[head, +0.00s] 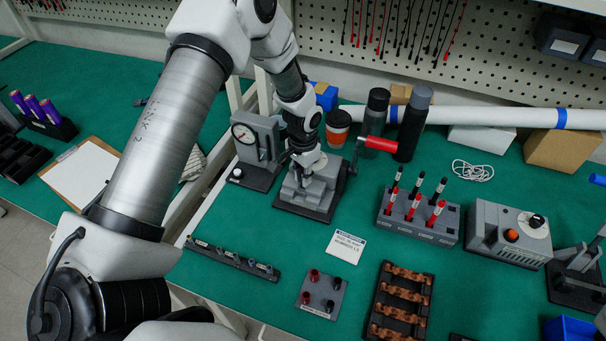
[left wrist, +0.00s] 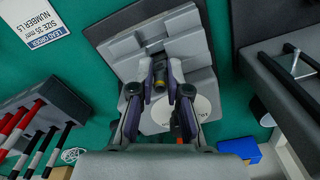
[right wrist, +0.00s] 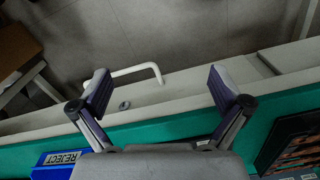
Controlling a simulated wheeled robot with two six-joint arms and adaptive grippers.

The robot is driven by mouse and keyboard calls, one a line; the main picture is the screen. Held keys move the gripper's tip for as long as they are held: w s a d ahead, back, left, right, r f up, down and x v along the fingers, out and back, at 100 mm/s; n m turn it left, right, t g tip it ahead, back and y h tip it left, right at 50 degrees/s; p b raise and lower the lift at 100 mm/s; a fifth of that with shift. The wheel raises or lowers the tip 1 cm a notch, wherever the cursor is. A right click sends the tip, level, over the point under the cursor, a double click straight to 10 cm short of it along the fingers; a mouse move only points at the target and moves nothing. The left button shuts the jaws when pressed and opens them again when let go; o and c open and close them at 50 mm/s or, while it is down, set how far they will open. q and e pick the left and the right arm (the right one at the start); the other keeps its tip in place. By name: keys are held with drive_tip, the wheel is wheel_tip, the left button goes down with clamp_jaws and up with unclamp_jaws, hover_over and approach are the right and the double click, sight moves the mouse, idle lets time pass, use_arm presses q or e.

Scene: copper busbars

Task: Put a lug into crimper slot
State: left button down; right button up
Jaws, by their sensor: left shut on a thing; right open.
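The crimper (head: 303,200) is a grey block on a black base with a red-handled lever (head: 380,144), left of centre on the green bench. My left gripper (head: 308,167) is right over it, pointing down. In the left wrist view the fingers (left wrist: 161,80) are shut on a small lug (left wrist: 159,77), with a dark body and a yellowish band. It is at the stepped grey crimper body (left wrist: 120,55); whether it sits inside the slot cannot be told. The lug rack (head: 232,260) holds several lugs near the front edge. My right gripper (right wrist: 160,88) is open and empty.
A gauge press (head: 256,145) stands close left of the crimper, bottles (head: 411,125) and a cup (head: 338,128) behind. A blue reject bin (right wrist: 55,165) lies near my right gripper.

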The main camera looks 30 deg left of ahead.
use_arm(q)
drive_tip(key=shift+f, duration=0.2)
drive_tip(key=shift+f, duration=0.45)
drive_tip(key=shift+f+b, duration=0.15)
drive_tip(key=shift+b, duration=0.15)
idle(0.5)
drive_tip(key=shift+p, duration=0.35)
idle(0.5)
idle(0.4)
drive_tip(key=c, duration=1.1)
unclamp_jaws()
